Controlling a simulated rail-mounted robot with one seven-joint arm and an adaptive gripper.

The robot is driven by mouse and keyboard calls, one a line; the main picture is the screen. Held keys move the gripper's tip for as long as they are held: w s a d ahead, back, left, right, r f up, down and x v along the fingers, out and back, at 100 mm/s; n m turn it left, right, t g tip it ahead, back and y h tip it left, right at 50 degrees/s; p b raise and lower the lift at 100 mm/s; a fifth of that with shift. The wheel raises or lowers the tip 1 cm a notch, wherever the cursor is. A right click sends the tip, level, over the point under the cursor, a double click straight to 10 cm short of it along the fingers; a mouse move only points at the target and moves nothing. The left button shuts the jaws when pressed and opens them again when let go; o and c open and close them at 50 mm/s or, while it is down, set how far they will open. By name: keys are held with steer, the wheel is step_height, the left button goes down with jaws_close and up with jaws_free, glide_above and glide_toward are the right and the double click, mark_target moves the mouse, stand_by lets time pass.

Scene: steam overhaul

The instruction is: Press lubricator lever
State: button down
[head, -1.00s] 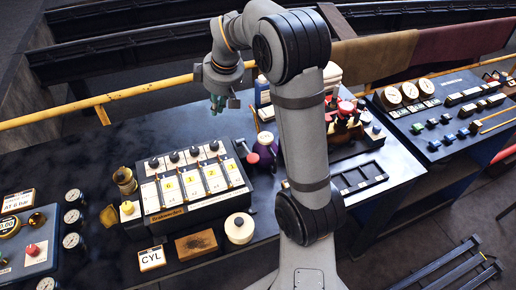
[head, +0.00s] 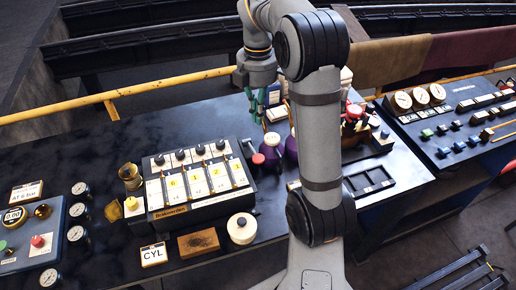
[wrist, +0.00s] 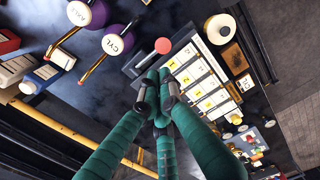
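The lubricator (head: 167,213) is a dark box with white numbered panels and a row of black knobs on top. It also shows in the wrist view (wrist: 203,83). Its lever ends in a red knob (head: 258,158) at the box's right side. In the wrist view the red knob (wrist: 163,45) lies just beyond my fingertips in the picture. My gripper (head: 257,112) hangs above the bench behind the lever, with green fingers. In the wrist view its dark fingertips (wrist: 159,97) are drawn together with nothing visible between them. I see no contact with the knob.
Purple oil cans, one labelled CYL (wrist: 114,43), stand beside the lever. A white round container (head: 241,228), a wooden block (head: 198,243) and a CYL card (head: 153,255) lie in front of the box. A yellow rail (head: 60,112) runs behind the bench.

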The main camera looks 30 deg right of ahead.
mark_target(260, 161)
step_height(260, 161, down, 14)
steer(key=shift+f+p, duration=0.1)
steer(key=shift+p, duration=0.25)
stand_by(0.5)
steer(key=f+b, duration=0.1)
steer(key=s+f+b, duration=0.1)
steer(key=f+b, duration=0.1)
steer(key=s+f+b, duration=0.1)
steer(key=b, duration=0.1)
steer(key=shift+a+f, duration=0.2)
steer(key=shift+f, duration=0.05)
steer(key=shift+s, duration=0.2)
